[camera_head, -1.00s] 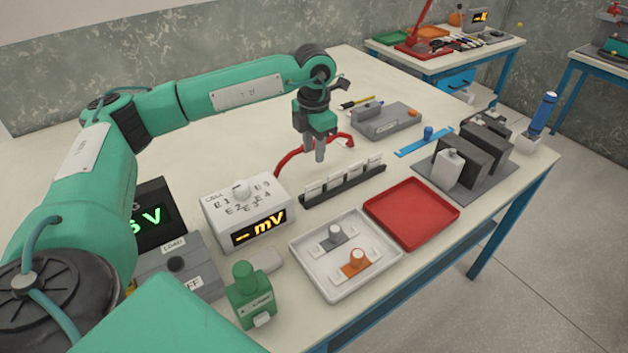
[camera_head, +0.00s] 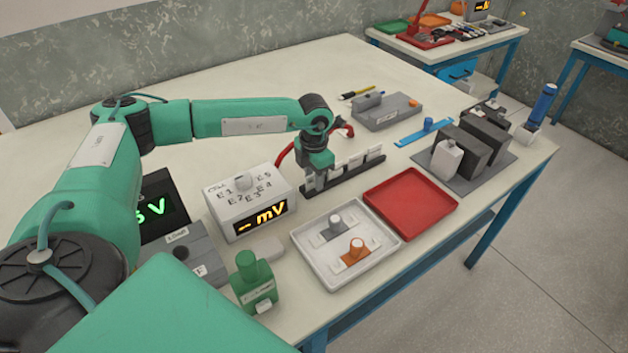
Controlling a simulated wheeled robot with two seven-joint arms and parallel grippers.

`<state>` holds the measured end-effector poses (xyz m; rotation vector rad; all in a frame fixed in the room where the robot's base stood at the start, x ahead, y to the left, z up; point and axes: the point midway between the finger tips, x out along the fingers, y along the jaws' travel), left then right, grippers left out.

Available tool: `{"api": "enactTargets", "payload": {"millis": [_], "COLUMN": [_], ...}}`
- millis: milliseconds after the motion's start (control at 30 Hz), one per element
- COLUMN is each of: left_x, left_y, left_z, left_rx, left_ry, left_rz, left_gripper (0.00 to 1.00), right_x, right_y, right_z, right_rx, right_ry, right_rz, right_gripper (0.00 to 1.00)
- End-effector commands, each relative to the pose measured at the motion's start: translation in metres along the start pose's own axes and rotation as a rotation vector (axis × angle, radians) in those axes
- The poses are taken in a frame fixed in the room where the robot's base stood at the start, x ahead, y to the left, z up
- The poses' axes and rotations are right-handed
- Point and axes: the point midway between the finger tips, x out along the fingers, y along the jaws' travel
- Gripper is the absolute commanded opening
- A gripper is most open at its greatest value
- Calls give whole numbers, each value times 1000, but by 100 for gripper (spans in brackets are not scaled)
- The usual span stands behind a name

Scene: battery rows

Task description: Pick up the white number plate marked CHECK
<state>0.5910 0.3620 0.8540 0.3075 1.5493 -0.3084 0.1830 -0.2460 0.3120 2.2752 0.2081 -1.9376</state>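A dark rack (camera_head: 362,181) in the middle of the table holds several upright white plates (camera_head: 354,162). Their markings are too small to read, so I cannot tell which one says CHECK. My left gripper (camera_head: 318,187) points down at the left end of the rack. Its fingers are right at the leftmost plate, which is mostly hidden behind them. I cannot tell whether the fingers touch it or how far apart they are. My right gripper is not in view.
A white meter box (camera_head: 228,209) with an orange display stands left of the rack. In front are a white tray (camera_head: 312,266) with grey and orange knobbed pieces and an empty red tray (camera_head: 433,214). A red cable (camera_head: 285,151) curves behind the gripper.

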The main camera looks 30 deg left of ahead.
Motion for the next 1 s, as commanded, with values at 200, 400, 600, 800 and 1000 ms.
{"api": "enactTargets", "payload": {"millis": [200,400,600,800,1000], "left_x": [0,0,0,-4,-28], "left_y": [0,0,0,0,1], "left_z": [0,0,0,0,1], "left_rx": [0,0,-1,-1,-1], "left_ry": [0,0,0,0,-4], "left_rz": [0,0,0,0,1], "left_gripper": [29,0,0,0,0], "right_x": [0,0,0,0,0], "right_y": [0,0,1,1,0], "right_z": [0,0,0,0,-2], "right_rx": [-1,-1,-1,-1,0], "right_ry": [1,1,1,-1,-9], "right_rz": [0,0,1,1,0], "right_gripper": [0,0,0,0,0]}}
